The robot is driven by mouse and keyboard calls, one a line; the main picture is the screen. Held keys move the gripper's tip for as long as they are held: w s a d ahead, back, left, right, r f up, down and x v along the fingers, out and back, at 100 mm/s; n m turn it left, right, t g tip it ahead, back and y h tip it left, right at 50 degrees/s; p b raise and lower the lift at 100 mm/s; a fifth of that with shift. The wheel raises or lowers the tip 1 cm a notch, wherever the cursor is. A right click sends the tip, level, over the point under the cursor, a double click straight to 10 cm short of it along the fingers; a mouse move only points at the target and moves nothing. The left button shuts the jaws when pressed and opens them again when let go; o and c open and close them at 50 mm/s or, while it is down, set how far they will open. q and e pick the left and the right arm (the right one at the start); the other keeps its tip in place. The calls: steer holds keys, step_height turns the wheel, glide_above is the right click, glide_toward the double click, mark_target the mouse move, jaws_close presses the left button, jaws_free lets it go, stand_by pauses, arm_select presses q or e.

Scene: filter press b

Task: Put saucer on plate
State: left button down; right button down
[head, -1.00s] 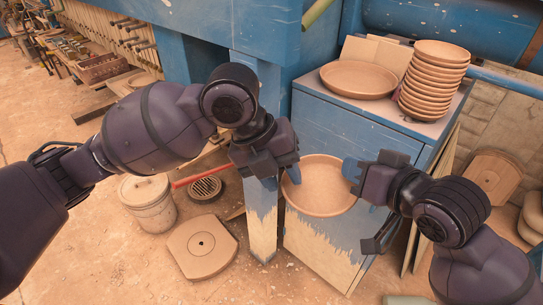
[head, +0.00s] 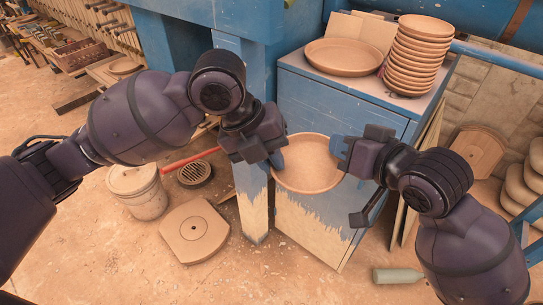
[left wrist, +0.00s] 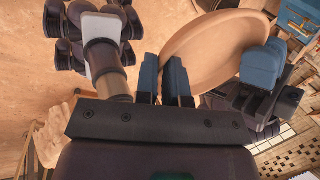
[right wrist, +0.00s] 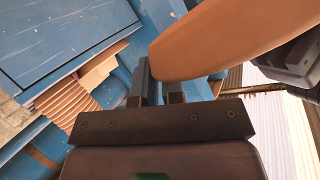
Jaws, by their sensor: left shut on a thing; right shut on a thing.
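A round tan saucer (head: 306,163) is held between my two grippers in front of the blue cabinet, below its top. My left gripper (head: 278,158) is shut on the saucer's left rim; the saucer also shows in the left wrist view (left wrist: 213,48). My right gripper (head: 338,148) is shut on its right rim, and the saucer shows edge-on in the right wrist view (right wrist: 225,38). A wider tan plate (head: 343,58) lies on the cabinet top, apart from the saucer.
The blue cabinet (head: 340,102) has a stack of several saucers (head: 418,55) on its top, right of the plate. Flat boards (head: 365,31) lean behind the plate. A blue post (head: 250,185) stands to the left. A bottle (head: 397,276) lies on the floor.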

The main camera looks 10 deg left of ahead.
steer(key=c, duration=1.2)
jaws_free()
steer(key=shift+a, duration=0.1)
steer(key=shift+o, duration=0.2)
step_height(320, 180, up, 10)
steer(key=d+f+m+t+h, duration=0.1)
steer(key=d+f, duration=0.3)
steer(key=f, duration=0.4)
steer(key=w+d+f+m+h, duration=0.15)
steer(key=d+f, duration=0.25)
steer(key=f, duration=0.4)
steer(key=d+f+m+t+h, duration=0.15)
steer(key=d+f, duration=0.25)
steer(key=f, duration=0.4)
steer(key=s+d+f+h, duration=0.2)
steer(key=s+d+f, duration=0.2)
steer(key=s+f, duration=0.4)
steer(key=s+d+f+n+g+h, duration=0.1)
steer(key=s+d+f+h, duration=0.2)
steer(key=s+d+f, duration=0.2)
steer(key=s+f, duration=0.3)
steer(key=f, duration=0.3)
steer(key=shift+s+f+n, duration=0.2)
steer(key=shift+n, duration=0.1)
steer(key=shift+d+g, duration=0.1)
steer(key=shift+g, duration=0.15)
